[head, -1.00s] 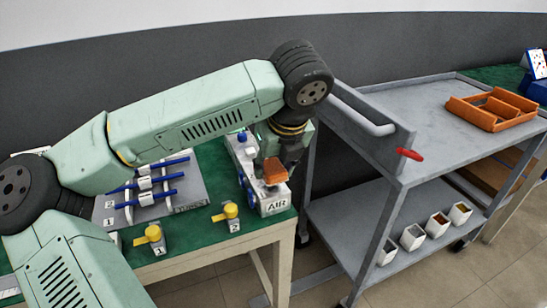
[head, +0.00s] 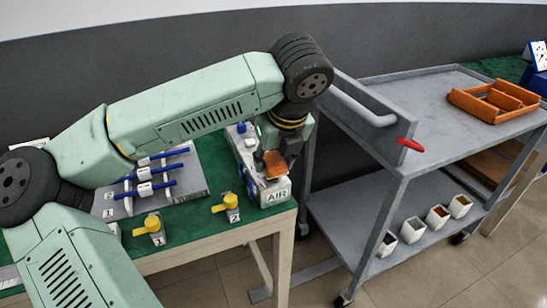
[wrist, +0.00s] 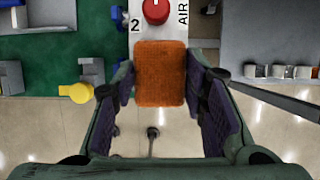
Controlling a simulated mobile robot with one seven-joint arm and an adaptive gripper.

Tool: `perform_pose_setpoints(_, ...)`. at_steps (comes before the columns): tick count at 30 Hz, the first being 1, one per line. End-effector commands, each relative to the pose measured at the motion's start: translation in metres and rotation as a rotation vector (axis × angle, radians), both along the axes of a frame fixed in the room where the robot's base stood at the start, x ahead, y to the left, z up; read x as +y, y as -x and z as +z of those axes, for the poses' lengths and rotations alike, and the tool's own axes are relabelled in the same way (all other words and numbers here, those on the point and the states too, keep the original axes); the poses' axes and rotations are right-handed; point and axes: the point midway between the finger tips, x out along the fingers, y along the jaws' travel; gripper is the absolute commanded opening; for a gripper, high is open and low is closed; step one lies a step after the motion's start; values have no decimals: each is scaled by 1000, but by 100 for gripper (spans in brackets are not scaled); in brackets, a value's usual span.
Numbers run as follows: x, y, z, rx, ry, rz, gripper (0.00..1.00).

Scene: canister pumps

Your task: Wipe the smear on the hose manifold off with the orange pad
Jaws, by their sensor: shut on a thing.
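The orange pad (head: 274,164) is held in my gripper (head: 286,146), low over or against the front of the white AIR unit (head: 277,192). In the wrist view the pad (wrist: 160,73) sits between the fingertips and covers part of the unit, below its red knob (wrist: 155,11). I cannot tell whether it touches. A grey plate (head: 190,193) with blue hoses (head: 160,173) and white clips lies to the left on the table, partly behind my arm. It may be the hose manifold. I see no smear clearly; the pad hides part of the AIR unit.
Two yellow-handled valves (head: 152,223) (head: 230,201) stand along the front of the green table (head: 205,222).

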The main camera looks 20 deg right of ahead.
Motion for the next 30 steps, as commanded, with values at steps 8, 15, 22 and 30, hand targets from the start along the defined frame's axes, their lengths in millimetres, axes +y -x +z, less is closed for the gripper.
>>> perform_pose_setpoints(8, 0, 0, -6, 0, 0, 0, 17)
perform_pose_setpoints(15, 0, 0, -10, 0, 0, 0, 17)
perform_pose_setpoints(22, 0, 0, -13, 0, 0, 0, 17)
perform_pose_setpoints(30, 0, 0, -18, 0, 0, 0, 17)
